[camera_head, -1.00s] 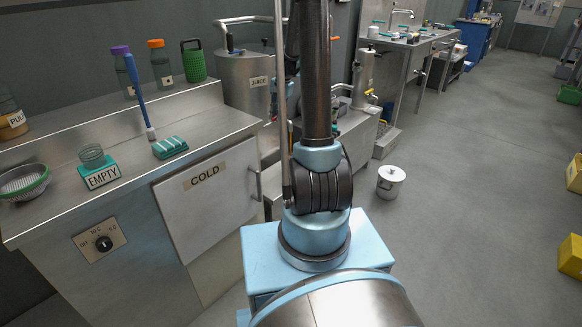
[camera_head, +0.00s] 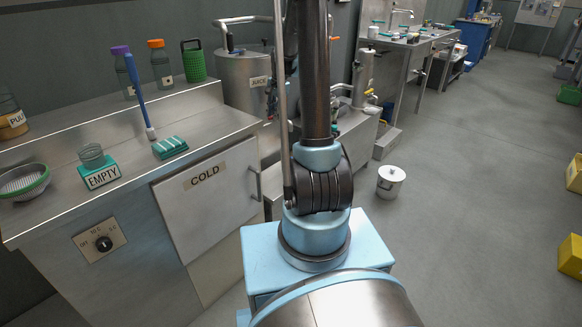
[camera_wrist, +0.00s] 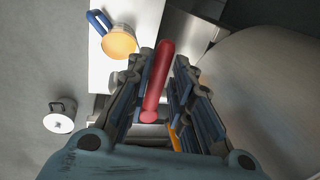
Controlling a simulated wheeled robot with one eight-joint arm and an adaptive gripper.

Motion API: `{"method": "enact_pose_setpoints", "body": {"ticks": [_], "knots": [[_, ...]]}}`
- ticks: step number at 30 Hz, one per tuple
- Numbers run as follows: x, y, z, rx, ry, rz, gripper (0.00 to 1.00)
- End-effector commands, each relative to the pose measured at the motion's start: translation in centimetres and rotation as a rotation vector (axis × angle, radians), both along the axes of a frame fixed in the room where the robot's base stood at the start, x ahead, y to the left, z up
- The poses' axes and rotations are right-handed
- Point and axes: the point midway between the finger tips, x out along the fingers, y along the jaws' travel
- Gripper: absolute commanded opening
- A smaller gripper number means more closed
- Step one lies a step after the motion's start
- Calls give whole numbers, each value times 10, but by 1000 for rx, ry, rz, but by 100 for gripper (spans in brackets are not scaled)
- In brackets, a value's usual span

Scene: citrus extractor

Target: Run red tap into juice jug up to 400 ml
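The red tap handle (camera_wrist: 158,75) is a long bar in the wrist view, lying lengthwise between the two fingers of my gripper (camera_wrist: 162,62). The fingers stand apart with a gap around the bar, which looks nearer the left finger; I cannot tell whether either touches it. A jug (camera_wrist: 118,42) with a blue handle and an orange round inside stands on a pale surface, upper left of the gripper. Its level marks cannot be read. In the head view the steel tank labelled juice (camera_head: 240,88) stands behind my arm; the tap and jug are hidden there.
Below is a door marked COLD (camera_head: 207,195). The floor at right is mostly clear.

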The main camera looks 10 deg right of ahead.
Motion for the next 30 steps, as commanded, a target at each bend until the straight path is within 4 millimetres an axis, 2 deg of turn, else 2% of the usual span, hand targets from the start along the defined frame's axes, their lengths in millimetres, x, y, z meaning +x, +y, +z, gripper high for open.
{"method": "enact_pose_setpoints", "body": {"ticks": [14, 30], "knots": [[-2, 1, 0, 0, 3, 2, 39], [-19, 19, 0, 0, 3, 2, 39]]}}
